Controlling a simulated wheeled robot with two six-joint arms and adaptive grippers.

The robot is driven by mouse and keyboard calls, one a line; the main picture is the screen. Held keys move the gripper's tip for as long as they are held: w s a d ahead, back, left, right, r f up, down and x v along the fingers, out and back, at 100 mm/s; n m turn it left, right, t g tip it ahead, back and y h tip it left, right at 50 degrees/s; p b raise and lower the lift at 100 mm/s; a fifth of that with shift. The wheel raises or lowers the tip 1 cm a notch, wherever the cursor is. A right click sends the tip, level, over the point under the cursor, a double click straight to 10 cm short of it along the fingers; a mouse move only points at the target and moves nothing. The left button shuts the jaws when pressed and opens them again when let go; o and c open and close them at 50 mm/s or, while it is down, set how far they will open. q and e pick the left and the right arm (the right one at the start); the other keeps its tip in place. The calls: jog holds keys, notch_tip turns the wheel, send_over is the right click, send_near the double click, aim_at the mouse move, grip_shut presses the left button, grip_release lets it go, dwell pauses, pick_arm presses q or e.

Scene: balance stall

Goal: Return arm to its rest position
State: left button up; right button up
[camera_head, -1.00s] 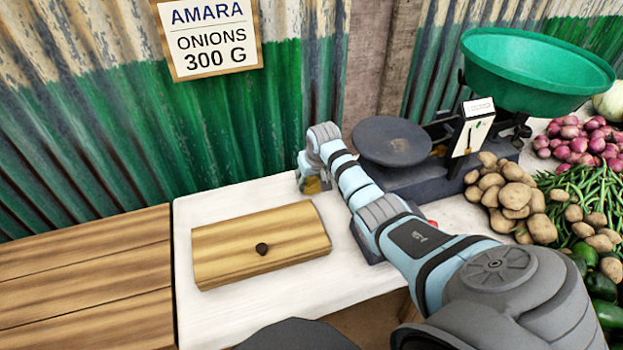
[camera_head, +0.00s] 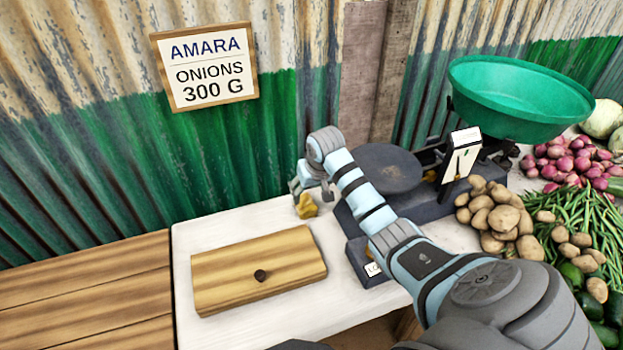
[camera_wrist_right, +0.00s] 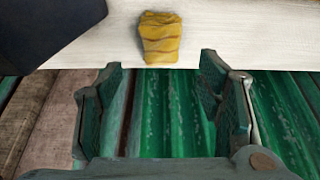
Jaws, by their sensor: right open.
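My right arm reaches in from the lower right in the head view. Its gripper (camera_head: 304,186) is at the back of the white table (camera_head: 215,235), left of the scale. In the right wrist view the gripper (camera_wrist_right: 160,64) is open, with nothing between its fingers. A small yellow-brown lump (camera_head: 306,207) lies on the table by the gripper; in the right wrist view the lump (camera_wrist_right: 160,38) sits beyond the fingertips, apart from them. My left gripper is not in view.
A wooden box with a dark knob (camera_head: 255,268) lies on the table. The scale (camera_head: 390,168) with a green pan (camera_head: 520,100) stands right of the gripper. Potatoes (camera_head: 495,212), onions (camera_head: 575,160) and beans lie further right. A corrugated wall (camera_head: 200,150) stands close behind.

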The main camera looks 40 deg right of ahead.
jog(key=shift+v, duration=1.25)
